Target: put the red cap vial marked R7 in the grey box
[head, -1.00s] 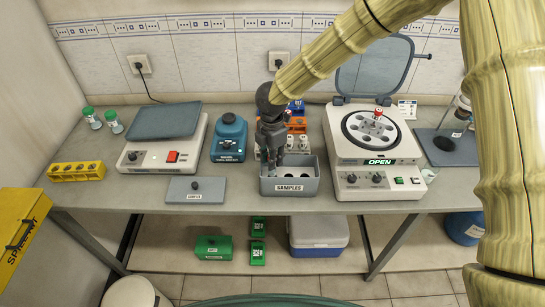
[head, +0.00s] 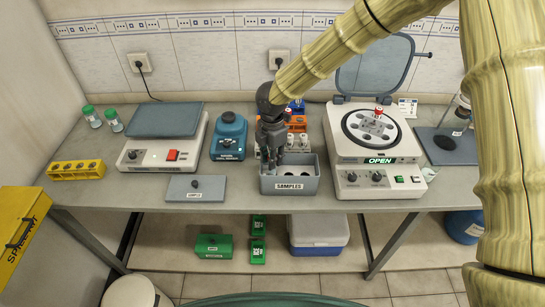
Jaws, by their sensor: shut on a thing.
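The grey box (head: 289,187), an open bin marked SAMPLES, stands at the front middle of the bench. My gripper (head: 272,170) points down over its left part, fingertips at or just inside the opening. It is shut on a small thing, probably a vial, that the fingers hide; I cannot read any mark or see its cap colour. A grey lid with a knob (head: 196,188), also labelled, lies flat left of the box.
Behind the box are an orange rack (head: 297,124) and several white-capped vials. A blue mixer (head: 229,137) and a balance (head: 160,155) stand to the left, with a yellow rack (head: 76,170) beyond. The centrifuge lid (head: 375,65) is raised.

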